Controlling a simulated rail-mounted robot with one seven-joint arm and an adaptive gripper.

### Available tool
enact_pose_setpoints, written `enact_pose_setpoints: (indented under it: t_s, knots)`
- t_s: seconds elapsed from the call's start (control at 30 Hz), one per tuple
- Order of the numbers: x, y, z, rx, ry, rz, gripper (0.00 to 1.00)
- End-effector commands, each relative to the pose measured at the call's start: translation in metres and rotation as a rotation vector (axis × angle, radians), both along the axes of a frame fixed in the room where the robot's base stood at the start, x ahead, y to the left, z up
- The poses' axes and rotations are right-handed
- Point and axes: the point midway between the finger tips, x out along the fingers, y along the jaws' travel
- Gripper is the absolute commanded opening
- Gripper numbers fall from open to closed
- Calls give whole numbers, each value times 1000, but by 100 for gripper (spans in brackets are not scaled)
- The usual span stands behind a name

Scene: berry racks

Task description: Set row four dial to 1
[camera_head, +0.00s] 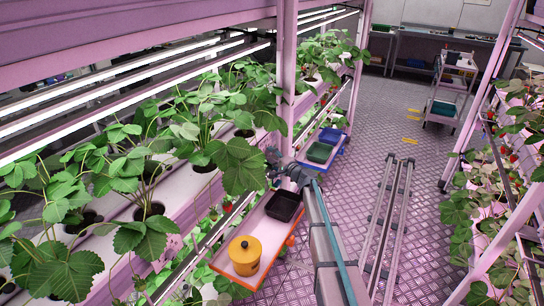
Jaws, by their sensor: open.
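My gripper (271,156) is at the end of my arm, beside the pink upright post of the left rack. It looks small and dark here, and its fingers are open, with nothing seen between them. Strawberry leaves are close on its left. No dial and no row number can be made out in this view. The side of the rack around my gripper is partly hidden by leaves, the post and my arm.
Rails (396,220) run down the aisle. A cart (443,107) stands at the back.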

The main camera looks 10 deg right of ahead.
Motion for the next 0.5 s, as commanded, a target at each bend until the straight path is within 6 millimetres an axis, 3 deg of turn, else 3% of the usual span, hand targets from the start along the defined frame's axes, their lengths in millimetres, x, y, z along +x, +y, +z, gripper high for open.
enact_pose_setpoints:
  t_s: [0.1,0.4,0.5]
  knots:
    - [0,0,0,0,0,0,50]
    - [0,0,0,0,0,0,0]
    - [0,0,0,0,0,0,0]
